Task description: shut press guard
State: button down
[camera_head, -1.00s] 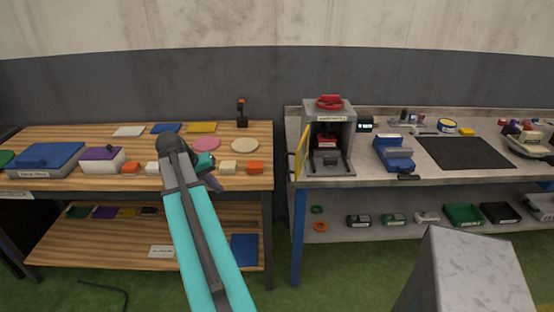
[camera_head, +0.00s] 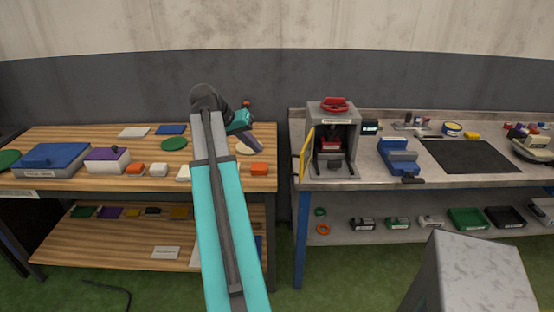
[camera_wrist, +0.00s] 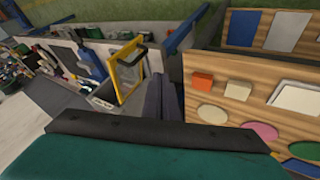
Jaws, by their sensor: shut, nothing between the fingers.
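The press (camera_head: 345,112) is a grey box with a red knob on top, standing at the left end of the grey bench. Its yellow-framed guard (camera_head: 306,155) is swung open at the left side of the press front. In the wrist view the guard (camera_wrist: 126,75) stands out as a yellow frame with a dark handle. My gripper (camera_head: 254,143) is shut and empty, left of the guard and apart from it, above the right end of the wooden table. In the wrist view its dark fingers (camera_wrist: 161,100) point toward the gap between the benches.
The wooden table (camera_head: 60,137) holds coloured blocks and discs near my arm. A blue fixture (camera_head: 398,155) and a black mat (camera_head: 466,156) lie right of the press. A gap separates table and bench. A grey block (camera_head: 475,275) stands in the right foreground.

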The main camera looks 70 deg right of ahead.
jog(key=s+d+f+p, duration=0.4)
jog(key=s+d+f, duration=0.1)
jog(key=s+f, duration=0.2)
jog(key=shift+s+d+f+p, duration=0.25)
jog(key=shift+d+f+p, duration=0.1)
jog(key=shift+f, duration=0.2)
dwell(0.4)
